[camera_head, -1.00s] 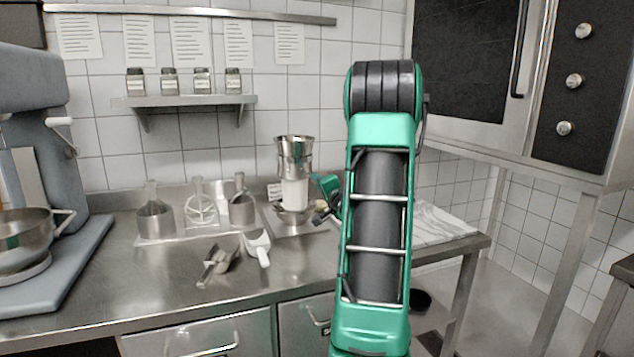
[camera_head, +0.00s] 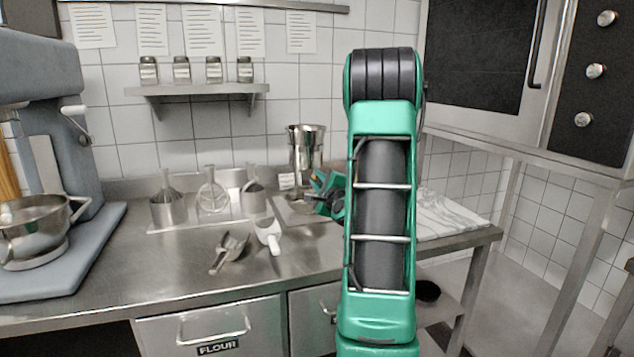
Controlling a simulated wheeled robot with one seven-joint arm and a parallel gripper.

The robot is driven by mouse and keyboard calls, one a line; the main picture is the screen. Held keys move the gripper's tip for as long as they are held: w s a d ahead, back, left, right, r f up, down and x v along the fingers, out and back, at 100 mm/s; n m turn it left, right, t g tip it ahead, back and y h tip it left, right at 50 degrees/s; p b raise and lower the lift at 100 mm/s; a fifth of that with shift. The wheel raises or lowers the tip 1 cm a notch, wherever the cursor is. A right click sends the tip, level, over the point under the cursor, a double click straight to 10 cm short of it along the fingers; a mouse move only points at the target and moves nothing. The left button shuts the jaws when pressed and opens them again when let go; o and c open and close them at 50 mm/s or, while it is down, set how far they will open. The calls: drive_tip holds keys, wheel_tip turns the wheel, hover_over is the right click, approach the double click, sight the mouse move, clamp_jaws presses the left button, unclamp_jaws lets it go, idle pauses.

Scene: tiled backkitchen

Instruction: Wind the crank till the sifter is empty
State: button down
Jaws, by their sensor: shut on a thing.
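The steel sifter (camera_head: 305,140) stands upright on the counter against the tiled wall, its flared top open towards the wall shelf. I cannot see inside it. Below it is a metal bowl (camera_head: 298,203), mostly in shadow and partly hidden. The thick white column under the sifter no longer shows. My gripper (camera_head: 324,204) is at the right of the sifter's lower part, small and partly behind my own green arm. It is shut on the crank, whose handle is too small and covered to make out.
A mixer (camera_head: 50,150) stands at far left, a folded cloth (camera_head: 445,215) at right.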

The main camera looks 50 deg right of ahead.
drive_tip(key=shift+w+a+m, duration=0.1)
drive_tip(key=shift+a+m, duration=0.1)
drive_tip(key=shift+m, duration=0.2)
drive_tip(key=c, duration=1.6)
unclamp_jaws()
drive_tip(key=shift+c, duration=0.2)
drive_tip(key=v, duration=1)
drive_tip(key=shift+s+a, duration=0.2)
